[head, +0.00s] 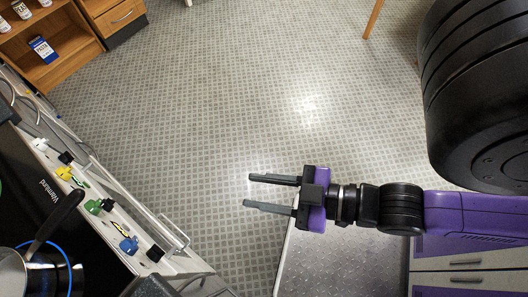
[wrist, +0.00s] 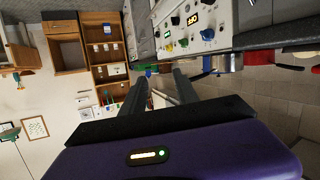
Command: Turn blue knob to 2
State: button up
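The blue knob (head: 129,244) is on the front panel of the stove (head: 120,262), at the lower left of the head view. It also shows in the wrist view (wrist: 207,34), near the top right. The number it points to is too small to read. My gripper (head: 248,190) is open and empty, with its two fingers apart and pointing left. It is above the floor, well to the right of the blue knob and touching nothing. The fingers also show in the wrist view (wrist: 158,76).
Green (head: 93,207), yellow (head: 63,174) and white (head: 40,144) knobs line the same panel, with black pieces beside them. A rail (head: 160,232) runs along the stove front. A dark-handled pan (head: 12,272) is on the stove. The floor (head: 240,100) between is clear.

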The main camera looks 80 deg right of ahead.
aim_at(130, 246)
jog(key=l+u, duration=0.4)
jog(key=k+l+u, duration=0.1)
jog(key=l+u, duration=0.25)
